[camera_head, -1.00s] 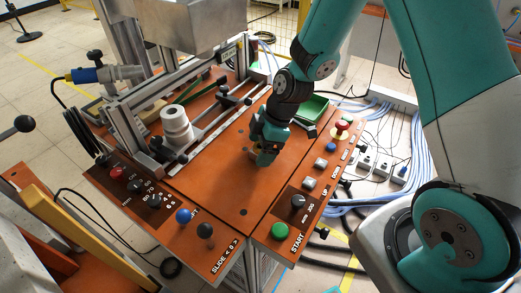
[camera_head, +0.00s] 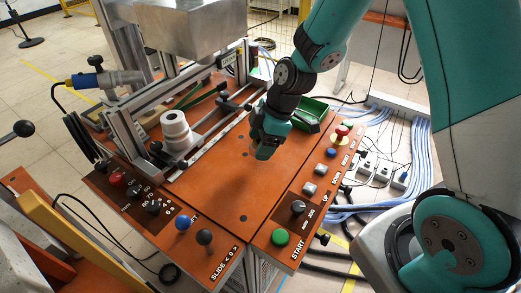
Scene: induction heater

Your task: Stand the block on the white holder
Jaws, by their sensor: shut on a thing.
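The white holder (camera_head: 174,131) is a round, stepped white cylinder with a hole in its top. It stands upright on the left side of the orange-brown panel, beside the metal rail frame. My gripper (camera_head: 263,153) points down over the middle of the panel, to the right of the holder and apart from it. Its jaws are shut on the block, which is mostly hidden between the dark and teal fingers. The block's shape and tilt cannot be made out. The gripper appears to be a little above the panel.
A metal frame with a large grey box (camera_head: 183,27) rises behind the holder. A green tray (camera_head: 309,111) lies behind my gripper. Buttons, including a red one (camera_head: 341,131) and a green one (camera_head: 280,237), line the panel's right side. The panel's middle (camera_head: 225,185) is clear.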

